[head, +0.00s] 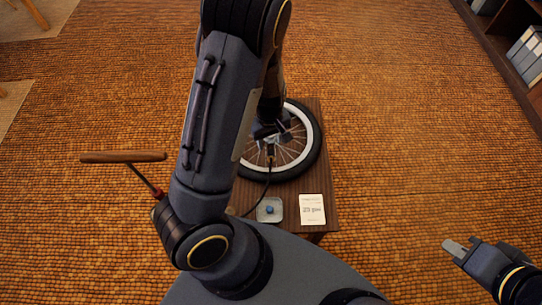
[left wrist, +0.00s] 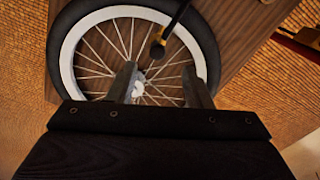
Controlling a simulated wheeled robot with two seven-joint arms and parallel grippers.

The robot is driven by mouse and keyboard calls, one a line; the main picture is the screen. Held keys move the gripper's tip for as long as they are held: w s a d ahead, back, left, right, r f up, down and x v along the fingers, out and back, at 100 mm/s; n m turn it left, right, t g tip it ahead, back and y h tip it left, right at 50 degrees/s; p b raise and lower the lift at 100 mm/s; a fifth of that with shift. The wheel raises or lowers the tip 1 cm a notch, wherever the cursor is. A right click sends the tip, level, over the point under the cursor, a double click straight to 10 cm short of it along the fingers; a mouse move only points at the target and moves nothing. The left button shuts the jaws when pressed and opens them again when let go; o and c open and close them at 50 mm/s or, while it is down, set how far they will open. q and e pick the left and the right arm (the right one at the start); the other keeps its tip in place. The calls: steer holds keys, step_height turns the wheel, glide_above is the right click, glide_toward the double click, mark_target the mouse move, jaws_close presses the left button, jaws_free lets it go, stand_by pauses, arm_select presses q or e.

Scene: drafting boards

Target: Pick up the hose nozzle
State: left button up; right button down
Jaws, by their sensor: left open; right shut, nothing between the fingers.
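The hose nozzle (left wrist: 158,50) is a dark round end on a black hose (left wrist: 181,14) with a brass-coloured band. In the left wrist view it appears over the spokes, beyond and between my left fingertips, not held. In the head view the nozzle (head: 270,153) shows just below my left gripper (head: 268,131), over the wheel. My left gripper (left wrist: 161,80) is open, its fingers apart over the hub area. How high it is above the nozzle is hard to tell. My right gripper (head: 456,248) is shut and empty at the lower right, away from the table.
A spoked wheel (head: 317,150) with a black tyre lies on a small wooden table (head: 328,190). A clear dish (head: 262,216) with a blue cap and a printed card (head: 312,210) sit near its front. A pump's wooden handle (head: 123,156) stands left. My left arm hides part of the table.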

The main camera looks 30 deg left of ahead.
mark_target(271, 151)
arm_select(q)
steer(key=f+b, duration=0.1)
steer(key=f, duration=0.2)
steer(key=f+b, duration=0.1)
steer(key=f, duration=0.3)
steer(key=shift+w+d+f, duration=0.15)
steer(key=shift+d+f, duration=0.05)
steer(key=shift+f, duration=0.1)
jaws_close()
steer(key=shift+r, duration=0.15)
